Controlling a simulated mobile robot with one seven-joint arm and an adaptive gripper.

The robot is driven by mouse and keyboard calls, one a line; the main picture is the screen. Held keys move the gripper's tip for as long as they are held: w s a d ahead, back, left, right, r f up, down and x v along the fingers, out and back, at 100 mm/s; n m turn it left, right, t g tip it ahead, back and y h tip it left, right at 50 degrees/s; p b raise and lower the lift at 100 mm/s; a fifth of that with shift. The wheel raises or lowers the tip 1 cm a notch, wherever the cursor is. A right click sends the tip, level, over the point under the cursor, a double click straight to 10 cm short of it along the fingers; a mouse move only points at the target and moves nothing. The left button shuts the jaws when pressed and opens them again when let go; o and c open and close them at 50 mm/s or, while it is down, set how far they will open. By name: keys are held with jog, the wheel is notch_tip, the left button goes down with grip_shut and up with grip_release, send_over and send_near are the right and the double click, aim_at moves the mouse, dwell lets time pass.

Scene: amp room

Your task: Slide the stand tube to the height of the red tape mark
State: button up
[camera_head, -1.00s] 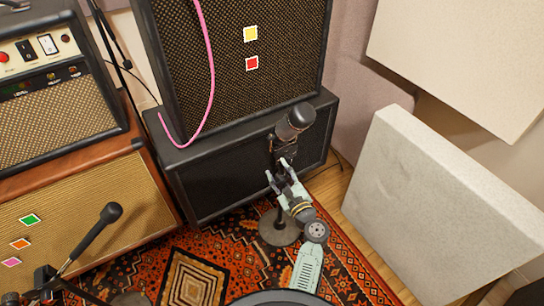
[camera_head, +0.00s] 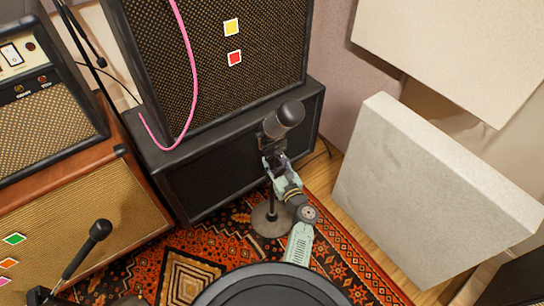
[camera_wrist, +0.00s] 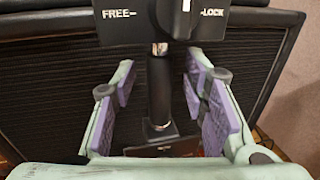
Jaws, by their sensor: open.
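A short stand with a dark microphone (camera_head: 285,115) on top stands on a round base (camera_head: 272,220) in the head view. A red square mark (camera_head: 234,58) is on the tall speaker cabinet's grille, below a yellow one (camera_head: 231,27).
A black cabinet (camera_head: 225,165) stands close behind the stand. A pale panel (camera_head: 425,190) leans at right. A pink cable (camera_head: 190,90) hangs over the tall cabinet. Another microphone (camera_head: 98,231) on a boom is at lower left. Patterned rug (camera_head: 335,265) covers the floor.

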jog(key=shift+x, duration=1)
grip_shut()
